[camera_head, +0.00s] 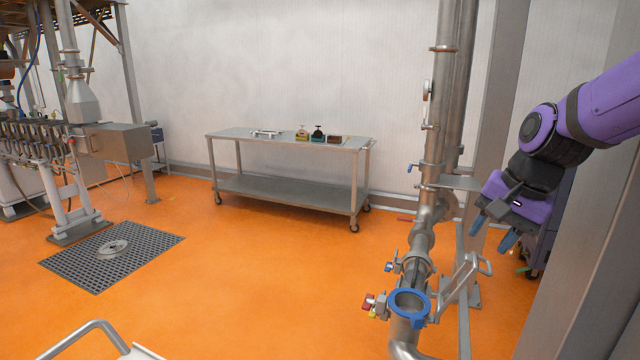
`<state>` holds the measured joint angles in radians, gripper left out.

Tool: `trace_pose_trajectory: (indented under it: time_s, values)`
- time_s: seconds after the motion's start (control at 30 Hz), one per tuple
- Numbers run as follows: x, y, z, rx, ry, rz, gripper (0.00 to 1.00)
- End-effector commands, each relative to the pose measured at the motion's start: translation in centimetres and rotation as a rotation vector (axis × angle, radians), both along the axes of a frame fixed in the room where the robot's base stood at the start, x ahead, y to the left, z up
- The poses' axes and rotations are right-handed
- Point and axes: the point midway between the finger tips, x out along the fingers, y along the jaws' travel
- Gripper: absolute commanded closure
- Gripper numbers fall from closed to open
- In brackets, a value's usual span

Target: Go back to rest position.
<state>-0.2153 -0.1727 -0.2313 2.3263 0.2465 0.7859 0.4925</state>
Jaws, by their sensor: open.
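My purple and black arm reaches in from the right edge. My gripper (494,232) hangs at its end with two blue fingertips pointing down and spread apart. The jaws are open and I see nothing between them. In the picture the gripper is just right of the vertical steel pipe (433,120), above and right of a blue ring (409,303) on the lower pipe end. I cannot tell the exact depth between the gripper and the pipework.
A steel trolley table (230,134) with several small items stands by the back wall. A steel machine (112,142) stands at the left, near a floor grate (75,258). A grey column (590,230) is close on the right. The orange floor (260,270) is clear in the middle.

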Motion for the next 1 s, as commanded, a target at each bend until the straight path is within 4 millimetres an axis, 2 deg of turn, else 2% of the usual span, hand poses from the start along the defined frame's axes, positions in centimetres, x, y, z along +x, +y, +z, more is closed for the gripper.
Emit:
trace_pose_trajectory:
  time_s: [0.1,0.3,0.5,0.7,0.83,1.0]
  values:
    - [-2.4,-0.4,1.8,-0.030,-0.055,0.087,0.58]
    - [-6.4,-0.9,3.9,-0.105,-0.139,0.233,0.58]
    - [-10.6,-1.4,5.4,-0.209,-0.219,0.376,0.58]
    - [-14.4,-1.8,6.2,-0.325,-0.277,0.500,0.58]
    - [-15.9,-2.0,6.3,-0.383,-0.298,0.551,0.58]
    - [-16.8,-2.1,6.3,-0.417,-0.306,0.581,0.58]
